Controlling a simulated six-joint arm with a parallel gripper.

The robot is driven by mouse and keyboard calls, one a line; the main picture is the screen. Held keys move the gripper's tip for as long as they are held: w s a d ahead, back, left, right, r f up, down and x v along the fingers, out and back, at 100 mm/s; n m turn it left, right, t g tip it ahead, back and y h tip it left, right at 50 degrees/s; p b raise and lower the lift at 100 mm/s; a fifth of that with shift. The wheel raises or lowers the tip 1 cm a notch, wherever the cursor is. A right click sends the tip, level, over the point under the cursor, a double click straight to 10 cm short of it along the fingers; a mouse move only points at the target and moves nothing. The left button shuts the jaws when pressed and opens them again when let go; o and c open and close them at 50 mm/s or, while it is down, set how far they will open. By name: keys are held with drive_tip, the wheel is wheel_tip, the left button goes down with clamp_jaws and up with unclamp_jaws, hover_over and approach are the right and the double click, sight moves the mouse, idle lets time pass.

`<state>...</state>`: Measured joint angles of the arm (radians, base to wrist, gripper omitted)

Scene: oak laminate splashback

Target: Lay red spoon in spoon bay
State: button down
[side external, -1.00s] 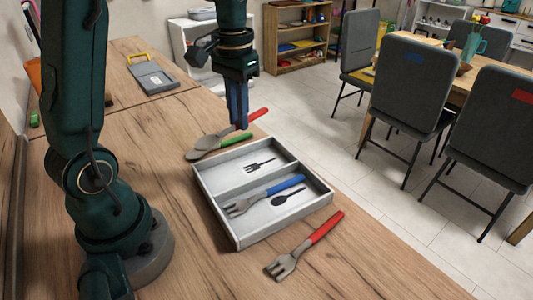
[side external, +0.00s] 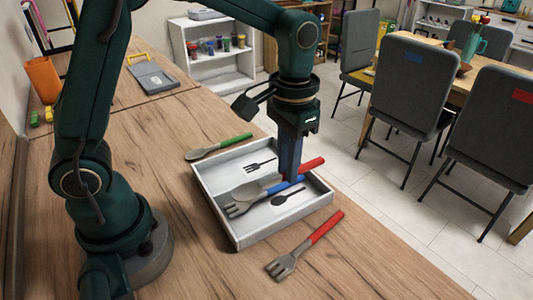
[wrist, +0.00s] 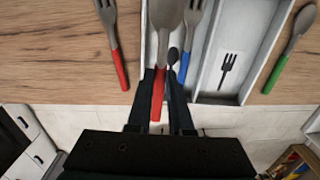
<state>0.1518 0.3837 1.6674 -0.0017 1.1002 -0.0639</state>
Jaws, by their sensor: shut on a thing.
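My gripper (side external: 289,178) is shut on the handle of the red spoon (side external: 312,164) and holds it over the tray's spoon bay. The wrist view shows the spoon (wrist: 158,98) with its grey bowl pointing away. The white tray (side external: 234,238) has two bays, one with a fork picture (side external: 260,166), one with a spoon picture (side external: 287,198). A blue-handled fork (side external: 236,208) lies in the spoon-picture bay, partly hidden by the red spoon and gripper; the wrist view shows it just right of the red spoon (wrist: 186,60). The spoon's exact height above the fork is unclear.
A red-handled fork (side external: 324,228) lies on the wooden counter (side external: 190,225) in front of the tray. A green-handled spoon (side external: 220,147) lies behind it. The fork-picture bay is empty. A grey clipboard-like item (side external: 153,78) and an orange cup (side external: 43,80) stand farther back.

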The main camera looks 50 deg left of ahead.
sight(285, 209)
drive_tip(key=shift+f, duration=3.7)
drive_tip(key=shift+f, duration=0.55)
drive_tip(key=c, duration=0.7)
unclamp_jaws()
drive_tip(key=shift+c, duration=0.2)
drive_tip(key=shift+r, duration=2.55)
drive_tip(key=shift+w+a, duration=0.1)
